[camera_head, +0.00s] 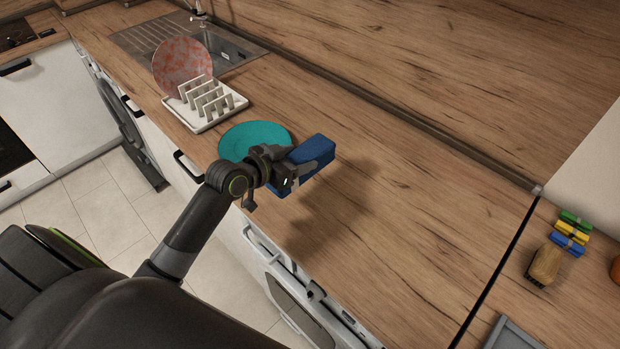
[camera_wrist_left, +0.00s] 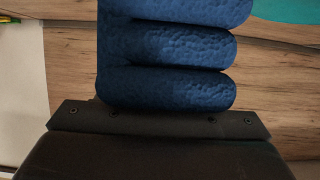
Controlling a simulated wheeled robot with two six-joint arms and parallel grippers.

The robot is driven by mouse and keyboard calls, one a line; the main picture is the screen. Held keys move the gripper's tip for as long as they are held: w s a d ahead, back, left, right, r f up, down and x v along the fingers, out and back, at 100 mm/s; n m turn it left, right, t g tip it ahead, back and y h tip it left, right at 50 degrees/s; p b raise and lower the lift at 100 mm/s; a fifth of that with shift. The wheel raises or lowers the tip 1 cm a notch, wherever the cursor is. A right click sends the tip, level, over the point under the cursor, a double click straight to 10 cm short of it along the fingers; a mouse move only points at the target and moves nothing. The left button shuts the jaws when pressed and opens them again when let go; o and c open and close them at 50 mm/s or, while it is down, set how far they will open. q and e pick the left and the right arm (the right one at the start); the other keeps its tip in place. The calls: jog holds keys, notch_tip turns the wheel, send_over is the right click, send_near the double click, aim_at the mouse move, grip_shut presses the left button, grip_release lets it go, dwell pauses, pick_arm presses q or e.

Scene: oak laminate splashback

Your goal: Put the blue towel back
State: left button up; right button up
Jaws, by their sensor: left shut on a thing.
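The blue towel (camera_head: 312,150) is a folded, thick bundle held above the wooden counter. My left gripper (camera_head: 303,168) is shut on it, and a shadow falls on the counter to the right. In the left wrist view the blue towel (camera_wrist_left: 170,55) fills the upper middle, with its stacked folds facing the camera. The gripper's dark body lies below it there, and the fingertips are hidden. My right gripper is not in view.
A teal plate (camera_head: 255,138) lies just behind the left gripper. A white dish rack (camera_head: 205,104) holds a pink patterned plate (camera_head: 182,65) near the sink (camera_head: 225,50). Small coloured rolls (camera_head: 572,232) and a brush (camera_head: 545,264) lie at the right. The middle counter is clear.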

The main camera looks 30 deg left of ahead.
pick_arm(q)
jog(key=f, duration=0.3)
jog(key=shift+s+a+f, duration=0.1)
jog(key=shift+s+f, duration=0.1)
jog(key=shift+f, duration=0.05)
notch_tip(320, 180, down, 4)
jog(key=shift+w+r, duration=0.1)
jog(key=shift+r, duration=0.05)
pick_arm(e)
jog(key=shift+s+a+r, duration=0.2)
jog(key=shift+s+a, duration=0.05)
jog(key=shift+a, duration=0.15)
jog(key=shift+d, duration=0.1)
pick_arm(q)
jog(key=shift+f, duration=0.2)
jog(key=o, duration=1.1)
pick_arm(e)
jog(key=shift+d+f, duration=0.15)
pick_arm(q)
jog(key=shift+r, duration=0.1)
